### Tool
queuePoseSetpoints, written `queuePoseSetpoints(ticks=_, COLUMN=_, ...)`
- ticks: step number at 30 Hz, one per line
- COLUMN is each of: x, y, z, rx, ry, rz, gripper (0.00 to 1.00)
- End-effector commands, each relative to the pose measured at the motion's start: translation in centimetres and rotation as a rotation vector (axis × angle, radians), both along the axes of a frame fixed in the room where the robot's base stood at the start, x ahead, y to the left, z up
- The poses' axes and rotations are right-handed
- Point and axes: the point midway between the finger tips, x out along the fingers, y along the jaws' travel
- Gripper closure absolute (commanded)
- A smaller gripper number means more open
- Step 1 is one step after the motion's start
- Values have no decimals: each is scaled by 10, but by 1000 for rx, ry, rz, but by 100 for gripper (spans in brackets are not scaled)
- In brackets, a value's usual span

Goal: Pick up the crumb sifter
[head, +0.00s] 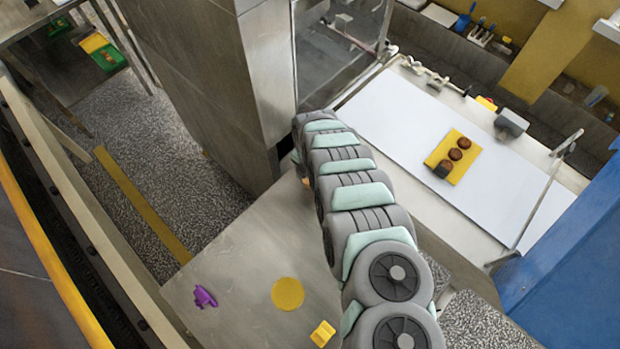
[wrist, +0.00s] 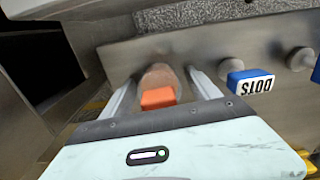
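I cannot pick out the crumb sifter for certain in either view. In the wrist view my gripper (wrist: 160,76) is open, its two pale fingers apart. Between them are an orange block (wrist: 158,98) and a rounded brown piece (wrist: 160,77) just behind it, in front of a steel panel. Gaps show on both sides, so the fingers do not look closed on them. Whether these belong to the sifter I cannot tell. In the head view my arm hides the gripper beside the steel column.
A steel table holds a purple piece (head: 205,297), yellow disc (head: 288,293) and yellow block (head: 322,333). A yellow mat (head: 440,151) bears brown rounds on a white surface.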

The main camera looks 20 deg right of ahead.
Motion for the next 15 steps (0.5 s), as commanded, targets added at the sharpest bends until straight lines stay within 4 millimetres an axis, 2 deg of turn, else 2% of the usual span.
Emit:
queuePoseSetpoints(ticks=2, x=0, y=0, z=0, rx=0, ry=0, rz=0, gripper=37)
queuePoseSetpoints(ticks=15, x=0, y=0, z=0, rx=0, ry=0, rz=0, gripper=73)
